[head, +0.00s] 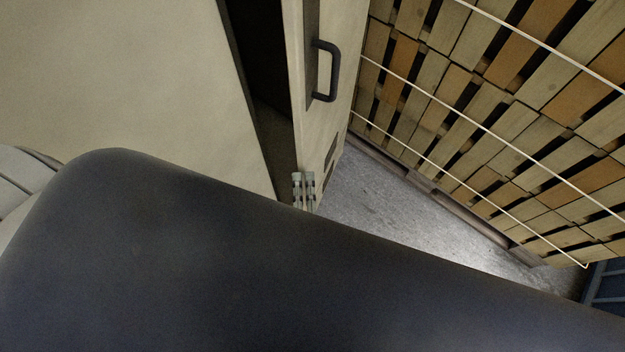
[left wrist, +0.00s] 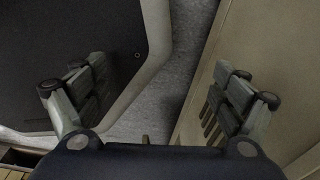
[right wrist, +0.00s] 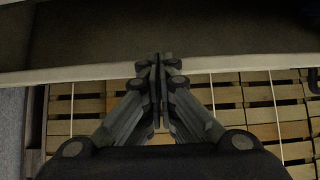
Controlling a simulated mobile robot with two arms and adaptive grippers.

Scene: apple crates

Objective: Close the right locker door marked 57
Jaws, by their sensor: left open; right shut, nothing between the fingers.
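The beige locker door (head: 296,70) stands ajar in the head view, with a dark gap on its left side. A black bar handle (head: 328,72) is on its face; no number 57 is readable. My right gripper (head: 304,188) shows at the door's lower end, above my dark arm. In the right wrist view my right gripper (right wrist: 158,75) is shut and empty, its tips overlapping the pale door edge (right wrist: 80,74); contact cannot be told. My left gripper (left wrist: 155,90) is open and empty, beside a beige slotted panel (left wrist: 250,65).
A broad beige panel (head: 120,70) fills the left of the head view. Stacked wooden crates (head: 500,100) behind pale cords stand on the right. Grey floor (head: 385,205) is clear between door and crates. My arm hides the lower head view.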

